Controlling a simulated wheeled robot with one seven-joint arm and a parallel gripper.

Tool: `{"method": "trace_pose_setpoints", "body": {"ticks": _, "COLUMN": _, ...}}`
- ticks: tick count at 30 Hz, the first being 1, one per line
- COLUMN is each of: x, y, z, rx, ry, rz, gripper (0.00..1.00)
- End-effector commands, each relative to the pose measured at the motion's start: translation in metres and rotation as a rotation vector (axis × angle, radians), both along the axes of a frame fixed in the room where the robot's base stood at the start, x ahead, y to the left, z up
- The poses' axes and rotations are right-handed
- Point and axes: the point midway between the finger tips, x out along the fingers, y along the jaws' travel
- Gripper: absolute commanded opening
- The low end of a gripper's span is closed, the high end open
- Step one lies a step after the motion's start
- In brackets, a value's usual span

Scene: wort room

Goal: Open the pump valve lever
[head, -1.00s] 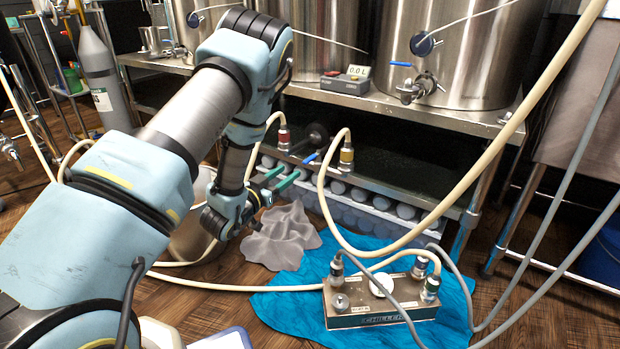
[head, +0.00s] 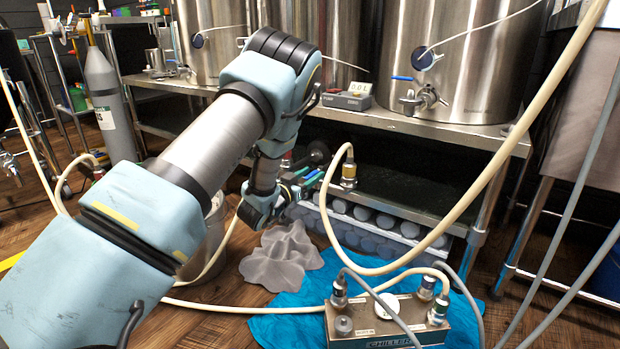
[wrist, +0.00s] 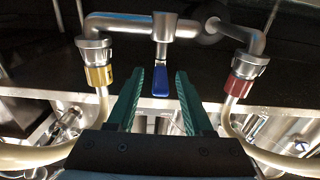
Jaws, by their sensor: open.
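The blue pump valve lever (wrist: 161,84) hangs down from a metal valve on a horizontal steel pipe (wrist: 135,24) in the wrist view. My gripper (wrist: 160,77) is open, its two green fingers pointing at the valve, with the lever in the gap between the fingertips in the picture. I cannot tell whether either finger touches it. A yellow-collared hose fitting (wrist: 98,75) is to the left and a red-collared one (wrist: 240,82) to the right. In the head view my gripper (head: 301,183) is low under the steel bench, close to the lever, which is partly hidden.
Steel kettles (head: 450,60) stand on the bench (head: 420,128). A pump control box (head: 346,100) sits at its front edge. A cream hose (head: 440,235) loops across the right. The chiller box (head: 385,325) rests on a blue cloth (head: 275,325); a grey cloth (head: 280,258) lies on the floor.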

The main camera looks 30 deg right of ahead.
Motion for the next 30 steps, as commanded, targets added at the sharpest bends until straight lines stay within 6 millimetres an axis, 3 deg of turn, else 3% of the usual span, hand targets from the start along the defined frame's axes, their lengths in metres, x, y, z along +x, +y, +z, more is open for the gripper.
{"method": "trace_pose_setpoints", "body": {"ticks": 5, "x": 0.0001, "y": 0.0003, "z": 0.0002, "rx": 0.000, "ry": 0.000, "rz": 0.000, "gripper": 0.50}}
{"method": "trace_pose_setpoints", "body": {"ticks": 18, "x": -0.0001, "y": 0.0006, "z": -0.0001, "rx": 0.001, "ry": 0.000, "rz": 0.000, "gripper": 0.01}}
{"method": "trace_pose_setpoints", "body": {"ticks": 30, "x": -0.0002, "y": 0.0007, "z": -0.0003, "rx": 0.001, "ry": 0.000, "rz": 0.000, "gripper": 0.00}}
